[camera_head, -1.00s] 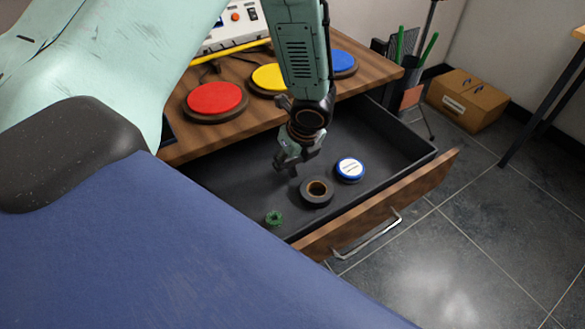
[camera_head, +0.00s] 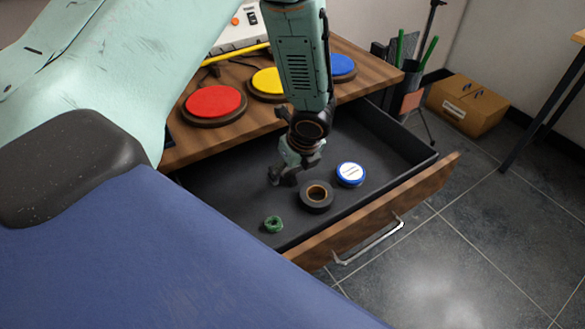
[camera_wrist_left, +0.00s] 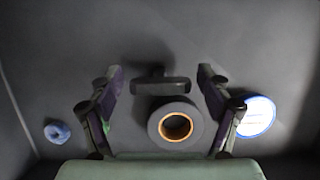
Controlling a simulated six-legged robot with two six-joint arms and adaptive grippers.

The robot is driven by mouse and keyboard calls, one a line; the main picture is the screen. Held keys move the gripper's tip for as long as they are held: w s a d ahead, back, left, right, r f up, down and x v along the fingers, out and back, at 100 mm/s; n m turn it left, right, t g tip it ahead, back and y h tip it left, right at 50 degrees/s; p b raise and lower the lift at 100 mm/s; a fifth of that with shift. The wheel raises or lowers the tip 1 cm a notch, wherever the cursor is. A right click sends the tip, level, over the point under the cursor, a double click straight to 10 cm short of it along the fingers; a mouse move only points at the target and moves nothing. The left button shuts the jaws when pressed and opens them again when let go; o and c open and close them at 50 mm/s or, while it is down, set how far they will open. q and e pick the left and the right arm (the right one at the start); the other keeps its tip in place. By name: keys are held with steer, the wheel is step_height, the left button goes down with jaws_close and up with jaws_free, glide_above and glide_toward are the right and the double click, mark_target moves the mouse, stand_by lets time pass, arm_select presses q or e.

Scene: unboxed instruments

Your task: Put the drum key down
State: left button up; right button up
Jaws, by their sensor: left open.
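The drum key (camera_wrist_left: 160,86) is a dark T-shaped piece in the left wrist view, lying against the grey drawer floor just beyond the tape roll. My left gripper (camera_wrist_left: 159,72) is open, with its two fingers spread on either side of the key and apart from it. In the head view the left gripper (camera_head: 285,174) points down into the open drawer (camera_head: 235,190), low over its floor. I cannot make out the key there. My right gripper is not in view.
Red (camera_head: 213,103), yellow (camera_head: 267,81) and blue (camera_head: 342,65) pads sit on the desktop behind.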

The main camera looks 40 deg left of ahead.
arm_select(q)
steer(key=shift+d+r+p, duration=0.1)
steer(key=shift+r+p, duration=0.25)
steer(key=shift+r, duration=0.1)
steer(key=p+v, duration=0.6)
steer(key=v, duration=0.5)
steer(key=shift+r+p, duration=0.25)
steer(key=shift+p, duration=0.15)
steer(key=shift+d, duration=0.1)
steer(key=shift+c, duration=0.5)
